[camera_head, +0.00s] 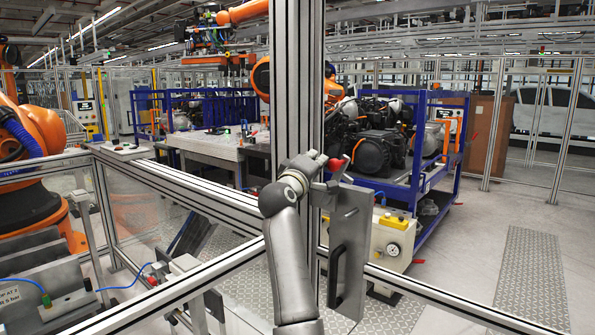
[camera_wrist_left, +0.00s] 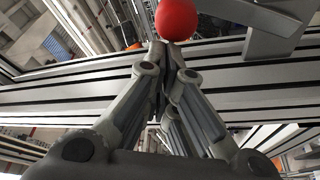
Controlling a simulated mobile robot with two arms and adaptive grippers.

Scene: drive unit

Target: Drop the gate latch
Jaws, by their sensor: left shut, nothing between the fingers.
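The gate latch has a red ball knob (camera_head: 336,165) at the aluminium post, above a grey metal plate (camera_head: 348,235) with a dark pull handle (camera_head: 336,277). My left gripper (camera_head: 318,159) is at the post, just left of the knob. In the left wrist view the red knob (camera_wrist_left: 177,18) is at the top centre, right beyond the fingertips of my left gripper (camera_wrist_left: 172,52). The fingers are shut together with nothing between them. I cannot tell whether they touch the knob. A grey latch bracket (camera_wrist_left: 272,28) shows to its right. My right gripper is not in view.
A tall aluminium post (camera_head: 297,80) and horizontal rails (camera_head: 200,192) stand close around my left arm. Behind are a blue rack (camera_head: 440,190) with drive units, a worktable (camera_head: 225,148) and an orange robot arm (camera_head: 30,150). Open floor lies at the right.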

